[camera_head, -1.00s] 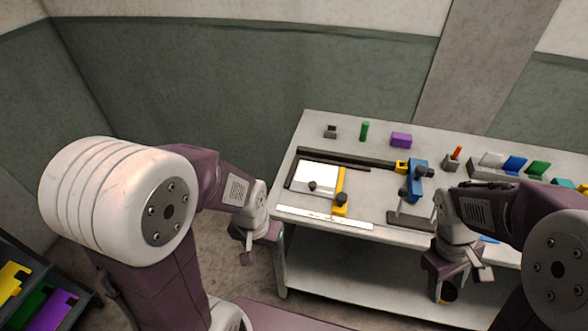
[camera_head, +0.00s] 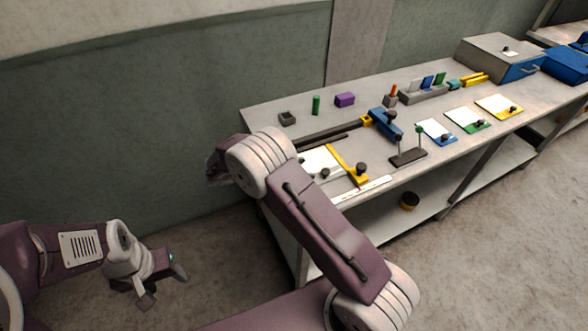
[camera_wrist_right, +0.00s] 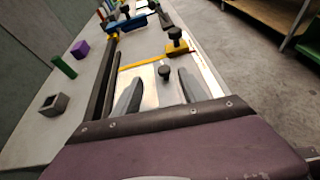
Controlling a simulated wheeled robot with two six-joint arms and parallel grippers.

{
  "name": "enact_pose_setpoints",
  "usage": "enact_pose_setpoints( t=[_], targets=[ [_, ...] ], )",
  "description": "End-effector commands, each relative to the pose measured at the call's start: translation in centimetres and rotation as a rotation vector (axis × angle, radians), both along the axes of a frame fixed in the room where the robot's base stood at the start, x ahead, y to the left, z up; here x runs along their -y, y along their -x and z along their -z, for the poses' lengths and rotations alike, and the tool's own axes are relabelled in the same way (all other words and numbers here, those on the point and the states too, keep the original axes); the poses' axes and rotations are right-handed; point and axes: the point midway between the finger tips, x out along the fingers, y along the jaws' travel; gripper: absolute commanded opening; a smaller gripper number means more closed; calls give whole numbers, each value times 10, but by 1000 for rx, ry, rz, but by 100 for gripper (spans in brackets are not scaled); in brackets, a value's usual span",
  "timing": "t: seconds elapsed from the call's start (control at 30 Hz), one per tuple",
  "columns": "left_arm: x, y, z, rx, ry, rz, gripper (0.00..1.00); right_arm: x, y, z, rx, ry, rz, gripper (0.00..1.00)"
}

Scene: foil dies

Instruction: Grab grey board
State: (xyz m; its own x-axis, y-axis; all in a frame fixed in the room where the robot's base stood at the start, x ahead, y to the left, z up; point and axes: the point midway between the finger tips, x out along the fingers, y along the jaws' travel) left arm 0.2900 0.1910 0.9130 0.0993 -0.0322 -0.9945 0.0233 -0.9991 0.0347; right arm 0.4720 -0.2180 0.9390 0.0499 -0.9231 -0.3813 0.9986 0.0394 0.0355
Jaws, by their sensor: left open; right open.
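A pale grey-white board (camera_head: 318,158) with a dark knob (camera_head: 325,173) lies at the left end of the workbench, beside a yellow bar. I cannot tell for sure that it is the grey board. The board also shows in the right wrist view (camera_wrist_right: 150,88), with its knob (camera_wrist_right: 164,72) in line with the gap between my fingers. My right gripper (camera_wrist_right: 158,92) is open and empty, pointing across the board; its height above it is unclear. In the head view my right arm hides part of the board. My left gripper (camera_head: 165,284) is open and empty, off the bench at lower left.
A yellow bar with a knob (camera_head: 361,168), a dark rail (camera_head: 335,131) and a blue clamp (camera_head: 384,125) stand around the board. Blue, green and yellow-edged boards lie further right.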

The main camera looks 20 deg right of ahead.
Motion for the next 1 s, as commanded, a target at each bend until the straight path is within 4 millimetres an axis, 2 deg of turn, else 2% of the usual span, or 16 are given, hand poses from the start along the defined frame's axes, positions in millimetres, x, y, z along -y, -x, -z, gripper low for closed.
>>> enact_pose_setpoints(
  t=[0.13,0.23,0.33,0.53,0.67,0.9,1.0],
  targets=[
    [0,0,1,0,0,0,55,-11,5,17,-42,19,-33,50],
    [0,0,1,0,0,1,55,-14,5,17,-41,18,-40,50],
    [0,0,0,0,0,1,55,-9,5,18,-42,18,-39,50],
    [0,0,-3,0,0,0,55,19,3,28,-43,18,-36,50],
    [0,0,-3,0,0,0,55,25,2,31,-41,17,-38,50],
    [0,0,-9,0,0,0,55,64,-1,41,-42,18,-35,50],
    [0,0,-9,0,0,0,55,72,-2,45,-41,16,-37,50]
  ],
)
